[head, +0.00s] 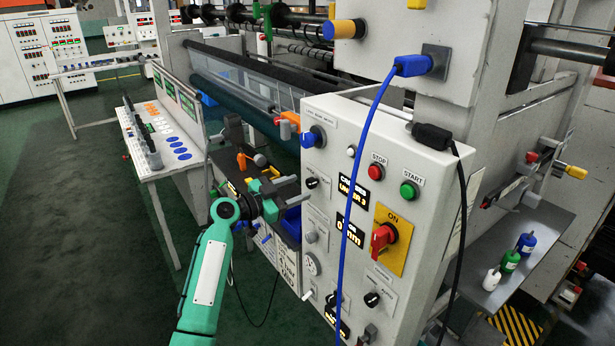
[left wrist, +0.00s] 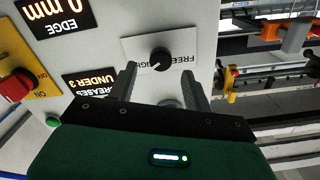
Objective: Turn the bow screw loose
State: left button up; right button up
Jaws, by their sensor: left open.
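The bow screw appears to be the small black knob (head: 312,183) on the grey control panel's left side. In the left wrist view the black knob (left wrist: 161,59) sits on a pale plate lettered FREE at one end, the other end partly hidden, and the picture is upside down. My left gripper (head: 294,190) reaches in from the left, just short of the panel face. In the left wrist view its open fingers (left wrist: 160,72) stand on either side of the knob, with no grip on it visible. A grey round thing between the fingers is partly hidden. My right gripper is out of view.
The control panel (head: 342,110) carries a red switch on yellow (head: 382,238), displays, and stop and start buttons. A blue cable (head: 362,150) hangs across its front. A blue knob (head: 309,139) juts out above the black knob. The floor at left is clear.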

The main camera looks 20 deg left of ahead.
aim_at(308, 184)
pick_arm(q)
jog(key=shift+p+x, duration=0.7)
jog(key=shift+x, duration=1.5)
jog(key=c, duration=1)
